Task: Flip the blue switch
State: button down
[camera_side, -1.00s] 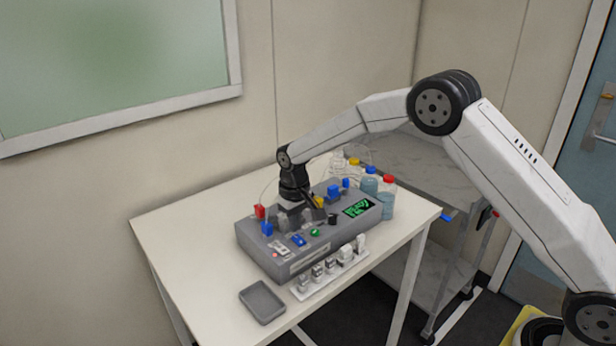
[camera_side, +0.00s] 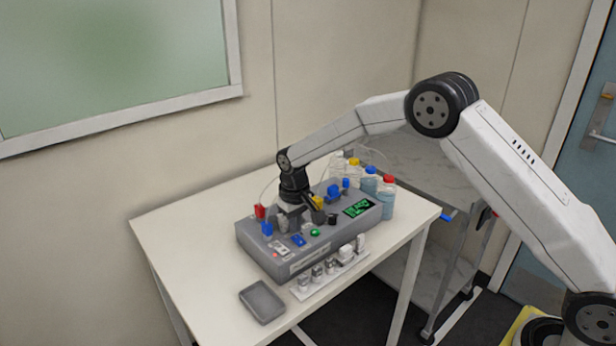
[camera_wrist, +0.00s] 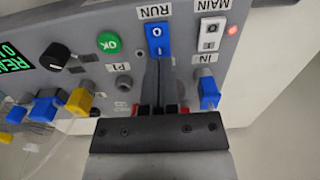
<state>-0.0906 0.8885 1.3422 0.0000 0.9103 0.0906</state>
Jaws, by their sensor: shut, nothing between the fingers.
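The blue switch (camera_wrist: 157,38) is a rocker marked RUN on the top of the grey control box. It also shows in the side view (camera_side: 298,240), near the box's front edge. My gripper (camera_wrist: 157,62) is shut and empty, with its dark fingers together. In the wrist view the fingertips are at the switch's lower end and lined up with it. In the side view my gripper (camera_side: 297,226) is over the box, just behind the switch. I cannot tell whether the tips touch it.
A white MAIN switch (camera_wrist: 210,35), a green OK button (camera_wrist: 109,42), a black knob (camera_wrist: 56,55) and a blue IN connector (camera_wrist: 208,93) surround it. Several bottles (camera_side: 387,196) stand right of the box. A grey tray (camera_side: 262,302) lies in front, with free table at left.

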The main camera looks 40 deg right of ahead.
aim_at(299, 238)
jog(key=shift+f, duration=0.85)
dwell(0.7)
jog(key=shift+r, duration=3.45)
jog(key=shift+s+d+r, duration=0.15)
jog(key=shift+s+r, duration=0.05)
jog(key=shift+s, duration=0.2)
jog(key=s+d+t, duration=0.1)
jog(key=s+d, duration=0.1)
jog(key=s, duration=1.1)
jog(key=s+d+t, duration=0.1)
jog(key=s+d, duration=0.1)
jog(key=s, duration=1.1)
jog(key=shift+d+r+t, duration=0.2)
jog(key=shift+d+t, duration=0.1)
jog(key=shift+d, duration=0.05)
